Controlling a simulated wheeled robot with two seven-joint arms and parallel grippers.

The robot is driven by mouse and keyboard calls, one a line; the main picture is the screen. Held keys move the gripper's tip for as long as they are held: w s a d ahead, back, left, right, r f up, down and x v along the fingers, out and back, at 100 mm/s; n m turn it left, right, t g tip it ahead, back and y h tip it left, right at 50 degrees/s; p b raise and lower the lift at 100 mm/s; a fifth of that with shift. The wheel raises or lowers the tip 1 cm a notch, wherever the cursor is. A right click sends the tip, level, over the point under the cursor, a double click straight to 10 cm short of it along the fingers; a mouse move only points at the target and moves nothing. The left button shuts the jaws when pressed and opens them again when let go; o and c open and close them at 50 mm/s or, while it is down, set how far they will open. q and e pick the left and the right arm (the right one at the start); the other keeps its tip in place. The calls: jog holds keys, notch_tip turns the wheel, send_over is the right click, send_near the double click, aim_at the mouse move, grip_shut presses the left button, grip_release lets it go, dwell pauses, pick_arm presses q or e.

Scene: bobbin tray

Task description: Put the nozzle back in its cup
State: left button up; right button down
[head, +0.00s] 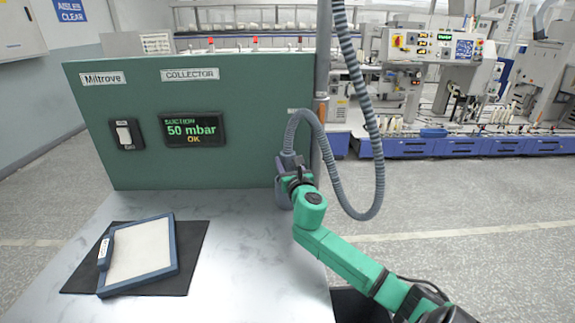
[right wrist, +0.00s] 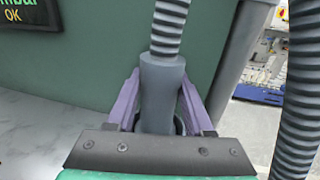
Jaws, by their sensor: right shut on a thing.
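The nozzle (right wrist: 162,92) is a smooth grey cylinder on the end of a ribbed grey hose (head: 371,140). My right gripper (right wrist: 158,108) is shut on it, with one purple finger on each side. In the head view my right gripper (head: 288,172) is by the lower right edge of the green collector panel. A dark rounded rim (right wrist: 180,125), which looks like the cup, shows at the nozzle's lower end. I cannot tell whether the nozzle sits inside it, as the gripper body hides the lower part. My left gripper is not in view.
The green collector panel (head: 240,120) stands behind the marbled table (head: 235,240), its display (head: 194,129) reading 50 mbar OK. A blue-framed tray (head: 172,272) lies on a dark mat (head: 190,250) at left. The hose loops beside a grey post (head: 322,75). The table's middle is clear.

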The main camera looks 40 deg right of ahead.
jog(key=shift+c, duration=1.4)
grip_release()
jog(key=shift+s+a, duration=0.1)
jog(key=shift+s, duration=0.1)
jog(key=v, duration=1.1)
jog(key=shift+s+a+b, duration=0.15)
jog(key=shift+s+b, duration=0.15)
jog(key=shift+b, duration=0.05)
